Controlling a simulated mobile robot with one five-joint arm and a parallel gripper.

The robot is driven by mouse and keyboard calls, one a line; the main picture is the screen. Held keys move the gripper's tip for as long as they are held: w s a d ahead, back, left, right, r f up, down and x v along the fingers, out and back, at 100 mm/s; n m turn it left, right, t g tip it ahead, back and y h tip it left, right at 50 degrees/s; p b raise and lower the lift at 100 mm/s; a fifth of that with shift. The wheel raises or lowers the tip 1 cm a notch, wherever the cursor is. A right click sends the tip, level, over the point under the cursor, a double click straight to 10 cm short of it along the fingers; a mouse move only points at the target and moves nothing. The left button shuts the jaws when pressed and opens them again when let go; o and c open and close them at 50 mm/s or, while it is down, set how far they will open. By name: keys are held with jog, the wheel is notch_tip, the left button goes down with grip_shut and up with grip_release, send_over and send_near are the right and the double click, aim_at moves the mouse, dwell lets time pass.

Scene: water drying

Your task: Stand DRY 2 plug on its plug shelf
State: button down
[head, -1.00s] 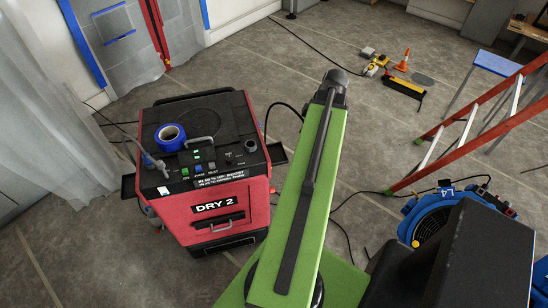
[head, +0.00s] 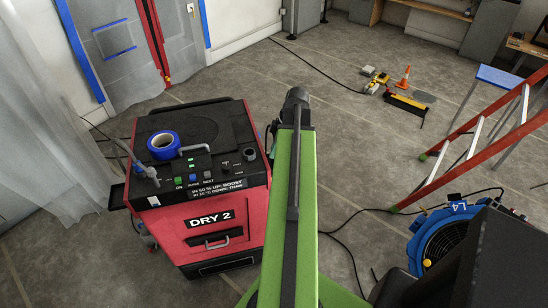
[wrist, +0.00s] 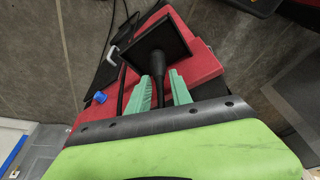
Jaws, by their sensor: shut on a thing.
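The red DRY 2 machine (head: 210,222) stands left of my arm in the head view. In the wrist view, my gripper (wrist: 162,92) has its two green fingers closed around a black plug (wrist: 158,65) with a dark tapering end. The plug overlaps a square black shelf (wrist: 174,36) with a raised rim, at the red machine's side. I cannot tell whether the plug touches the shelf. In the head view, my arm hides the fingers, the plug and this shelf.
A roll of blue tape (head: 163,145) lies on the machine's top. A blue fan (head: 440,238) and an orange ladder (head: 470,130) stand to the right. An orange cone (head: 403,78) is farther back. Cables cross the floor.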

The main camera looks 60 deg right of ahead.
jog(key=shift+f, duration=0.75)
jog(key=shift+r, duration=0.25)
jog(key=shift+f, duration=0.3)
jog(key=c, duration=1.1)
grip_release()
jog(key=shift+r, duration=0.1)
jog(key=shift+c, duration=0.2)
jog(key=shift+r, duration=0.1)
jog(key=p+v, duration=1.1)
jog(key=v, duration=0.1)
jog(key=shift+p, duration=0.35)
